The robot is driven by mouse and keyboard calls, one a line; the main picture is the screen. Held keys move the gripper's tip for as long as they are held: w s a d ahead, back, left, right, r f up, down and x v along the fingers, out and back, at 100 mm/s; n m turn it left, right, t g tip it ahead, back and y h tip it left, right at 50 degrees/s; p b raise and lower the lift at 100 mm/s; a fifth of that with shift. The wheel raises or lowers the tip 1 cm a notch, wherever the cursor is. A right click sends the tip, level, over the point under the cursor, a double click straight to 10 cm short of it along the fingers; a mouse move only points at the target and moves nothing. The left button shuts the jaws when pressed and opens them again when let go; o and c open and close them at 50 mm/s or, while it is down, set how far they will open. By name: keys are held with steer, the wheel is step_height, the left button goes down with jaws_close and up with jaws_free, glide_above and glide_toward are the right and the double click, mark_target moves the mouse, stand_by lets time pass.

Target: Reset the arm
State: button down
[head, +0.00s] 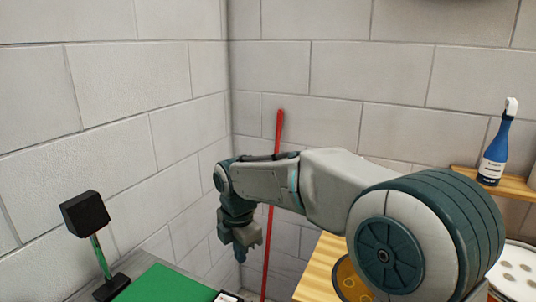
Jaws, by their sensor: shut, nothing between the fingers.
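My arm reaches across the head view from the lower right toward the middle. My gripper (241,254) hangs down at its end, shut and empty, in front of the wall corner. It is to the left of a thin red pole that stands in the corner behind the arm. The gripper's fingertips are small and partly dark in this view. Nothing is seen held in it.
A green surface (160,286) lies at lower left, with a black block on a green stem (85,213) beside it. The red pole (279,125) leans in the corner. A wooden bench (318,268) is at right. A blue bottle (494,152) stands on a wooden shelf (518,188).

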steer(key=s+d+f+m+t, duration=0.1)
steer(key=s+d+m+t, duration=0.1)
steer(key=s+d+m, duration=1.7)
steer(key=d+m, duration=0.4)
steer(key=m, duration=0.2)
steer(key=shift+m, duration=0.4)
steer(key=shift+f, duration=0.1)
